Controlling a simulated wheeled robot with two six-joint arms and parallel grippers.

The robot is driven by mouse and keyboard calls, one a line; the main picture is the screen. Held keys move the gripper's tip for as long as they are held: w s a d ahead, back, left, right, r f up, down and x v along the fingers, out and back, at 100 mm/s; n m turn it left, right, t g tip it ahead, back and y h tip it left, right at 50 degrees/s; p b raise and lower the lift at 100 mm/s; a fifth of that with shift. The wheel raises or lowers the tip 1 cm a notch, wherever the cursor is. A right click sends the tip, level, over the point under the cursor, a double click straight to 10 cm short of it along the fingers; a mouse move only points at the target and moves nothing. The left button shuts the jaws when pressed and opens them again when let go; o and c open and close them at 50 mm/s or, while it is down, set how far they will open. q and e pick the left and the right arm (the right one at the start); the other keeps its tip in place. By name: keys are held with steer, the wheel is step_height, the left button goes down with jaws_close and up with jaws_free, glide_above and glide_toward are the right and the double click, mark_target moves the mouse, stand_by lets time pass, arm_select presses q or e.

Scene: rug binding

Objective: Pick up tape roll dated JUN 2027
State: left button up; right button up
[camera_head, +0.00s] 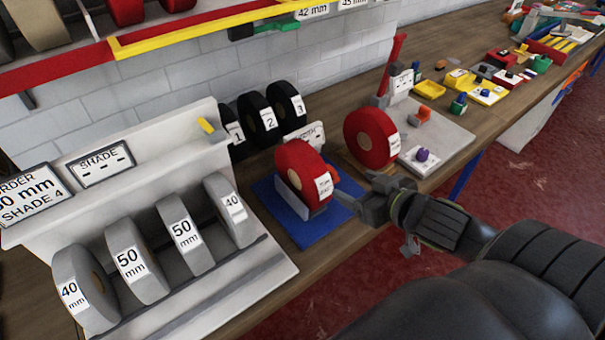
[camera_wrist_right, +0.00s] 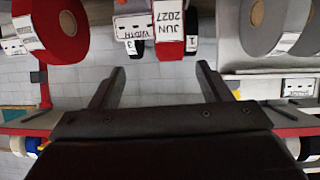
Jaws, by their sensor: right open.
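The red tape roll dated JUN 2027 (camera_wrist_right: 168,22) shows at the top of the right wrist view, its white label readable. In the head view a red roll (camera_head: 296,166) stands upright in a holder on a blue mat (camera_head: 328,228), with its label facing my right gripper (camera_head: 352,192). My right gripper is just to the right of this roll, apart from it as far as I can tell. In the wrist view its two fingers (camera_wrist_right: 158,88) are spread with nothing between them. My left gripper is out of view.
A second red roll (camera_head: 366,136) stands close behind my right gripper and shows in the wrist view (camera_wrist_right: 62,28). A white rack (camera_head: 228,300) with several grey rolls stands left. Numbered black rolls (camera_head: 258,117) stand behind. A grey board (camera_head: 450,140) lies right.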

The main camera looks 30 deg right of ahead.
mark_target(315, 164)
steer(key=shift+t+y, duration=0.3)
steer(key=shift+y, duration=0.2)
steer(key=b+x, duration=0.1)
steer(key=x, duration=0.2)
steer(key=r+b+x, duration=0.1)
steer(key=x, duration=0.7)
steer(key=shift+w+a+r+b, duration=0.3)
steer(key=shift+w+a+b, duration=0.05)
steer(key=shift+a+b, duration=0.05)
steer(key=shift+f+p+x, duration=0.2)
steer(key=shift+p+x, duration=0.15)
steer(key=shift+x, duration=1.25)
steer(key=shift+f+p+x, duration=0.2)
steer(key=shift+p+x, duration=0.1)
steer(key=shift+x, duration=1.25)
steer(key=shift+s, duration=0.2)
steer(key=shift+c, duration=0.4)
steer(key=shift+r, duration=0.1)
jaws_close()
